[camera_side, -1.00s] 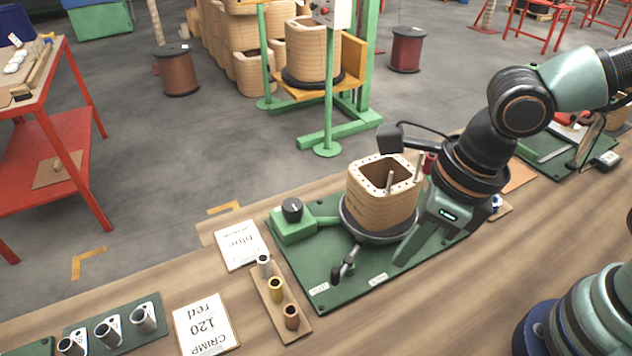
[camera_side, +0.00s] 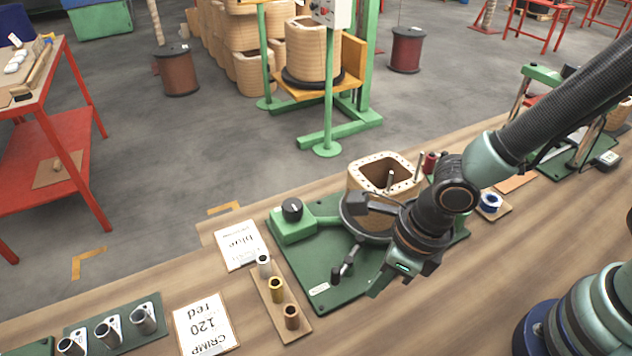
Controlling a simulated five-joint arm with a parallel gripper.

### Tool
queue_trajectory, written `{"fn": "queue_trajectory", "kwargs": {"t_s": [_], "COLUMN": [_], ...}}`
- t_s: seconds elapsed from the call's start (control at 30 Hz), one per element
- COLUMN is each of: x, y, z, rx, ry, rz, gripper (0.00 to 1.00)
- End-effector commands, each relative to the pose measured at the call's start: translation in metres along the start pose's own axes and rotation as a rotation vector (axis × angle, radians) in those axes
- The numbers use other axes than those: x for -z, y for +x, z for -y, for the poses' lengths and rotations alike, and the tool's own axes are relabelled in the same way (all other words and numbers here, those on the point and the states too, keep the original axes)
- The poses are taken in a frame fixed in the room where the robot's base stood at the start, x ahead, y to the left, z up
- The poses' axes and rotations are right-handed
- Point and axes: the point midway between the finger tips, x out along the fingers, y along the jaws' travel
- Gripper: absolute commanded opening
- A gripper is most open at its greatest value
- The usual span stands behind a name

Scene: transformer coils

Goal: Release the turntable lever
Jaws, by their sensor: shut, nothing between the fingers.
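A tan square coil (camera_side: 386,165) stands on the dark round turntable (camera_side: 350,218), which sits on a green base plate (camera_side: 325,285). A lever (camera_side: 344,268) with a black handle stands at the plate's front, left of my gripper. My gripper (camera_side: 376,291) is shut and empty, pointing down near the plate's front edge, a little right of the lever. A gap shows between them in this view; their difference in height is hard to tell. My wrist hides the coil's lower right side and part of the turntable.
A green block with a black knob (camera_side: 292,210) is at the plate's back left. A wooden strip (camera_side: 268,297) with several metal sleeves and white cards (camera_side: 207,325) lie left of the plate. The bench in front of the plate is clear.

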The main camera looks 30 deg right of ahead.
Motion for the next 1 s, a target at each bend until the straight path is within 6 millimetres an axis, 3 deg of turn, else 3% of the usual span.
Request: {"fn": "queue_trajectory", "kwargs": {"t_s": [0.1, 0.3, 1.0], "x": [-0.018, -0.035, -0.041], "y": [0.004, 0.007, 0.009], "z": [0.0, -0.001, -0.002], "rx": [0.002, 0.003, 0.003], "ry": [0.003, 0.004, 0.041], "rz": [0.001, 0.002, -0.002], "gripper": [0.0, 0.0, 0.0]}}
